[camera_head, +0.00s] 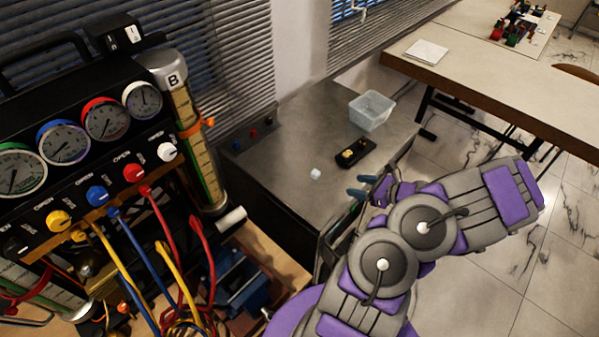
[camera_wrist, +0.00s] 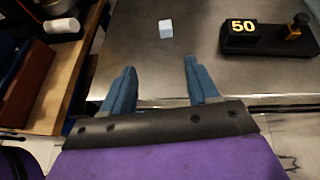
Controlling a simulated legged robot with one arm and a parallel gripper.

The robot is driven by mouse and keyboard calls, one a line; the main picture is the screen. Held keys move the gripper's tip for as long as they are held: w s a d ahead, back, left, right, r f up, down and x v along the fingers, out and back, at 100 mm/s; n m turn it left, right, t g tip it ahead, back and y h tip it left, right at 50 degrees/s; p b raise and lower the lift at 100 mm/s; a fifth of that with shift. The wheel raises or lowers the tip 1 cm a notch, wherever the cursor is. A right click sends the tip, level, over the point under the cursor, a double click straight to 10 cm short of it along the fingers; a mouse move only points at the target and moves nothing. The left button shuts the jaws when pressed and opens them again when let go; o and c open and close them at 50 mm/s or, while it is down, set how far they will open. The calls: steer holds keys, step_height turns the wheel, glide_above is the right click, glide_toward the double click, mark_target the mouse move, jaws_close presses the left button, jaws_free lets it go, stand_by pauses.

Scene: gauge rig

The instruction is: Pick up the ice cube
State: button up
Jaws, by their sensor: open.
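The ice cube (camera_head: 315,174) is a small pale block lying on the grey metal worktop (camera_head: 290,130). In the wrist view the ice cube (camera_wrist: 166,29) lies ahead of my fingertips, between their lines and a little right of the middle. My gripper (camera_head: 358,186) is at the right front edge of the worktop in the head view, right of the cube and apart from it. In the wrist view my gripper (camera_wrist: 160,65) shows two blue fingers spread apart, with nothing between them.
The gauge panel (camera_head: 80,150) with coloured hoses stands at the left. The worktop around the cube is clear.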

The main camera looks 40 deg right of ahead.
steer(key=w, duration=0.1)
steer(key=b, duration=0.2)
glide_toward(317, 173)
steer(key=x, duration=0.2)
steer(key=b+x, duration=0.1)
steer(key=x, duration=0.1)
steer(key=shift+r, duration=0.25)
steer(key=shift+w+d+f+b, duration=0.15)
steer(key=shift+w+f+b, duration=0.2)
steer(key=shift+b, duration=0.05)
steer(key=x, duration=0.1)
steer(key=b+x, duration=0.1)
steer(key=x, duration=0.1)
steer(key=shift+w+d+f, duration=0.1)
steer(key=shift+w+f, duration=0.1)
steer(key=shift+f, duration=0.25)
steer(key=shift+w+b, duration=0.3)
steer(key=shift+w, duration=0.05)
steer(key=shift+w+a+r, duration=0.1)
steer(key=shift+a, duration=0.45)
steer(key=shift+d, duration=0.4)
steer(key=c, duration=0.5)
steer(key=shift+a, duration=0.2)
steer(key=c, duration=0.6)
jaws_close()
